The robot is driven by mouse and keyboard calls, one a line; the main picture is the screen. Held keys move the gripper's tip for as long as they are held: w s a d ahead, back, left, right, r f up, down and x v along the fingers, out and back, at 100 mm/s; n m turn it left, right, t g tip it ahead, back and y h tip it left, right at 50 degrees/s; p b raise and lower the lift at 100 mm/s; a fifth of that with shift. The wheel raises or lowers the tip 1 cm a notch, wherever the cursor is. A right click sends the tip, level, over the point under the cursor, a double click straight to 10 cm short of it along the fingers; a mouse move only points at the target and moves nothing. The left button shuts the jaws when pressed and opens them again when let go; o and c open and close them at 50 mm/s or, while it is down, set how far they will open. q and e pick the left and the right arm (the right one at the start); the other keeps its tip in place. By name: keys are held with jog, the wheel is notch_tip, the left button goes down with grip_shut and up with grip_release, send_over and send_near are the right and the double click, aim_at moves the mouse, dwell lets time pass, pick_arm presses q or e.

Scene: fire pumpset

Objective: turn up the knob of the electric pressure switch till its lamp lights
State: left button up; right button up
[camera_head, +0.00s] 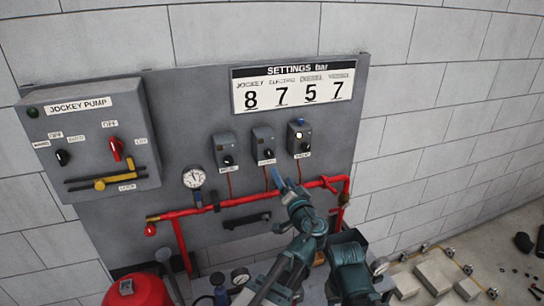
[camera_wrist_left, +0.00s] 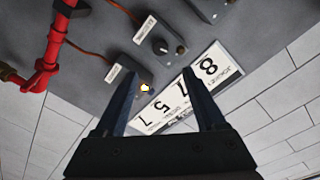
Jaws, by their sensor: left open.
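The electric pressure switch (camera_head: 264,143) is the middle of three small grey boxes on the panel. Its black knob (camera_head: 267,154) is near its lower edge. In the left wrist view, the picture is upside down and this switch's knob (camera_wrist_left: 160,46) shows beyond the fingers, with a dark, unlit lamp (camera_wrist_left: 181,49) beside it. My left gripper (camera_head: 284,181) is below the switches, apart from them; in the left wrist view its fingers (camera_wrist_left: 160,73) are spread with nothing between them. My right gripper is not in view.
The diesel switch (camera_head: 299,139) on the right has a lit lamp; the jockey switch (camera_head: 226,149) is on the left. A settings sign (camera_head: 293,87) hangs above. Red pipes (camera_head: 240,201) run below, with a gauge (camera_head: 194,177). The jockey pump box (camera_head: 88,140) is at left.

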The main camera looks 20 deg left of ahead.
aim_at(270, 155)
pick_arm(q)
jog(key=x, duration=1.3)
jog(key=shift+w+a, duration=0.25)
jog(key=shift+a, duration=0.05)
grip_shut()
